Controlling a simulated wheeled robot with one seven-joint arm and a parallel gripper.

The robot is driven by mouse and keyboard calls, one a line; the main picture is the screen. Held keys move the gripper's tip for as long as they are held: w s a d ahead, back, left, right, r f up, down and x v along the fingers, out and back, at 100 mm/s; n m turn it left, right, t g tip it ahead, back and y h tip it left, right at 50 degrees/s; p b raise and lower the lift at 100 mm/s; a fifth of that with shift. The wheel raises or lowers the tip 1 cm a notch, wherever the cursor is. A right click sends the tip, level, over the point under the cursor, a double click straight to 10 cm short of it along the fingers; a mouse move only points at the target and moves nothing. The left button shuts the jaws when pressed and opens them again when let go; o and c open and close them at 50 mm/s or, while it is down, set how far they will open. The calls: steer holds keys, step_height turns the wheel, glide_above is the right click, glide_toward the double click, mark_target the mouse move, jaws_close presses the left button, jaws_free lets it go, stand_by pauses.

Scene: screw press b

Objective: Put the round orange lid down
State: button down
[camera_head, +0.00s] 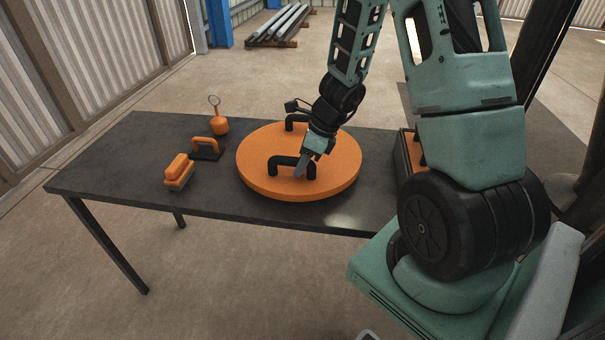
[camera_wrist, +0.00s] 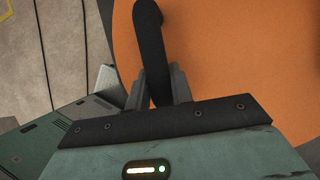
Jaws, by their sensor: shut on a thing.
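The round orange lid (camera_head: 335,165) is a wide flat disc with two black handles. It is over the dark table (camera_head: 125,165) and looks level; I cannot tell whether it rests on the tabletop or is slightly above it. My gripper (camera_head: 303,168) is shut on the lid's near black handle (camera_head: 283,163). The far handle (camera_head: 296,120) is partly hidden behind my arm. In the wrist view, the fingers of my gripper (camera_wrist: 160,88) stand on both sides of the handle (camera_wrist: 152,45), with the orange lid (camera_wrist: 240,55) behind it.
Left of the lid on the table are an orange-handled brush (camera_head: 178,172), a black float with an orange handle (camera_head: 207,148) and an orange weight with a ring (camera_head: 219,124). A dark box (camera_head: 402,158) with orange inside stands right of the lid. The table's left end is bare.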

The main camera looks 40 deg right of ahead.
step_height(320, 180, down, 3)
steer(key=shift+r+b, duration=0.15)
steer(key=shift+b, duration=0.25)
steer(key=c, duration=1.2)
jaws_free()
steer(key=shift+c, duration=0.2)
steer(key=shift+r, duration=0.1)
